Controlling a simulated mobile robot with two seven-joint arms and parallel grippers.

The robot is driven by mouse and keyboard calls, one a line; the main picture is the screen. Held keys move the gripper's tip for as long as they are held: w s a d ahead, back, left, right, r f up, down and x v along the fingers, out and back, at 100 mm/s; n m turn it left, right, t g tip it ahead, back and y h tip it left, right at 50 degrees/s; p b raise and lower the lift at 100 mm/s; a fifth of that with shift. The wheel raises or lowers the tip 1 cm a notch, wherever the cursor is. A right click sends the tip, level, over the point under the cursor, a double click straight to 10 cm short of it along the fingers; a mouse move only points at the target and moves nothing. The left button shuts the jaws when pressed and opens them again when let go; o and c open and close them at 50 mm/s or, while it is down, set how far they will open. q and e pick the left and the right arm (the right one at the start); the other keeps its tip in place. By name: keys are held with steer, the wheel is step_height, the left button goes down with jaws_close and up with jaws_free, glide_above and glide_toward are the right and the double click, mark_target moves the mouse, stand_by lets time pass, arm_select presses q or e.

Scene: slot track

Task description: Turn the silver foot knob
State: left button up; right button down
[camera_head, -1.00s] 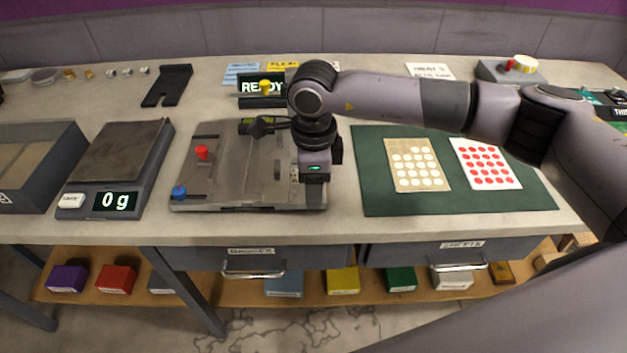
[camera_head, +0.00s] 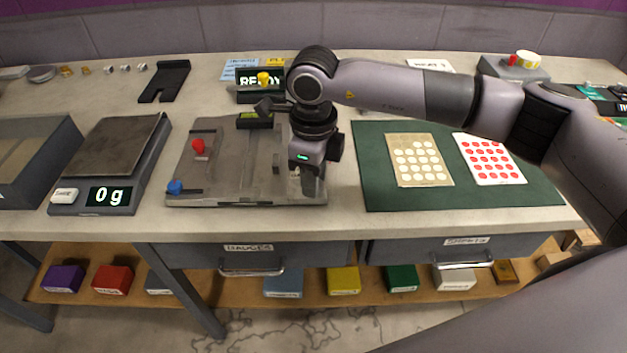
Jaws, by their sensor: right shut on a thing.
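The grey slot-track plate (camera_head: 225,186) lies flat on the bench, with a red knob (camera_head: 198,146) at its left rear and a blue knob (camera_head: 175,187) at its left front corner. My right gripper (camera_head: 309,194) points down at the plate's right front end. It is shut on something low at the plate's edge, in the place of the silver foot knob. Its fingers hide nearly all of that thing, so its angle cannot be told. My left gripper is not in view.
A scale (camera_head: 100,205) reading 0 g stands left of the plate. A green mat (camera_head: 390,198) with two dotted cards lies to the right. The bench's front edge runs close before the plate.

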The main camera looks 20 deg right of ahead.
steer(key=m+b, duration=0.1)
steer(key=m, duration=0.2)
steer(key=shift+w+f+m+b, duration=0.1)
steer(key=shift+m+b, duration=0.25)
steer(key=shift+m, duration=0.05)
steer(key=m+b, duration=0.1)
steer(key=m, duration=0.2)
steer(key=shift+d+m+b, duration=0.1)
steer(key=shift+m+b, duration=0.3)
steer(key=shift+m, duration=0.9)
steer(key=shift+r, duration=0.2)
steer(key=c, duration=0.9)
jaws_free()
